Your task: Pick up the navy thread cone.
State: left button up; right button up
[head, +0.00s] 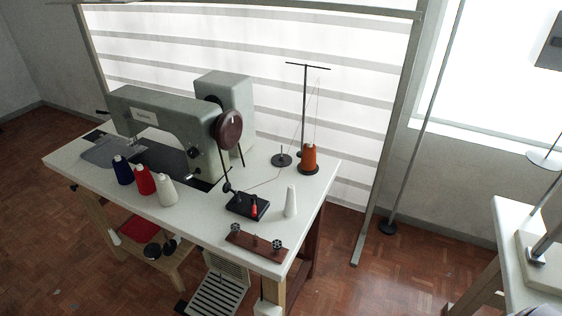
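The navy thread cone (123,170) stands upright near the front left edge of the white sewing table (206,208), in front of the sewing machine. A red thread cone (144,180) stands just to its right, and a white thread cone (166,190) stands right of that. The three are close together in a row. Neither of my grippers shows in the head view.
The sewing machine (160,118) stands behind the cones. An orange cone (309,158) sits on a thread stand (304,110) at the right. A white cone (291,201) and a small black box (246,206) stand on the table's right part. Another table (509,215) is at far right.

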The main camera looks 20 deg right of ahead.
aim_at(125, 176)
jog(key=z, duration=0.6)
jog(key=i+j+z, duration=0.1)
jog(key=j+z, duration=1.2)
jog(key=j, duration=0.1)
